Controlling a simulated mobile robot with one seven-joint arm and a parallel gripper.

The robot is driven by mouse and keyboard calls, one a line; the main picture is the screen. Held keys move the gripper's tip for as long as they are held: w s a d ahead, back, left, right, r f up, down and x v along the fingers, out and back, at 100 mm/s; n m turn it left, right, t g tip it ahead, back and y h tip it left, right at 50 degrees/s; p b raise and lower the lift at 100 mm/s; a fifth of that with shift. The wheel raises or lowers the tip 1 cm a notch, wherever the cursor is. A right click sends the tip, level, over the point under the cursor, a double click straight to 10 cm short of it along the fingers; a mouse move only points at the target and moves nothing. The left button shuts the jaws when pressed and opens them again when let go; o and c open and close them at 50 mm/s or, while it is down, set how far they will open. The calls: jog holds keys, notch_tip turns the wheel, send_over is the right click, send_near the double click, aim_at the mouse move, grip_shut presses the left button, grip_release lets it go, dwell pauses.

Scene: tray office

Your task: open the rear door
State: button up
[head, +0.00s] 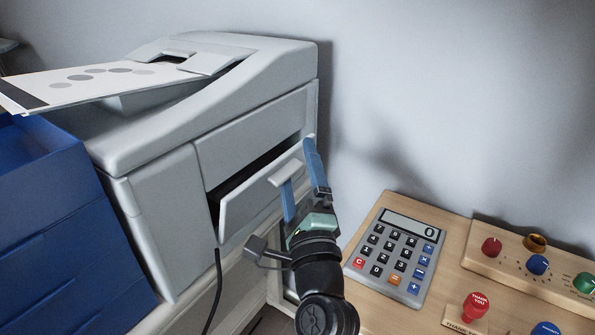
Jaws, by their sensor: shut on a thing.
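The rear door (250,203) is a pale grey panel on the side of the grey printer (165,200). It is tilted outward at its top, with a dark gap behind its upper edge. A light handle tab (284,173) sticks out from the door. My gripper (298,163) reaches up from below right, with its two blue fingers at the door's right end. It is shut on the rear door, around the handle side; the exact contact is partly hidden by the fingers.
A sheet with grey dots (95,82) lies on top of the printer. Blue stacked trays (60,220) stand at left. A black cable (217,290) hangs below the door. On the wooden desk (370,308) at right are a calculator (398,245), a knob panel (510,262) and a red stamp (477,303).

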jog(key=shift+s+d+r, duration=0.15)
jog(key=shift+d+r, duration=0.25)
jog(key=shift+r, duration=0.2)
jog(key=shift+c, duration=1.1)
jog(key=r+b+v, duration=0.1)
jog(key=b+v, duration=0.1)
jog(key=v, duration=1.3)
jog(key=shift+s+a, duration=0.15)
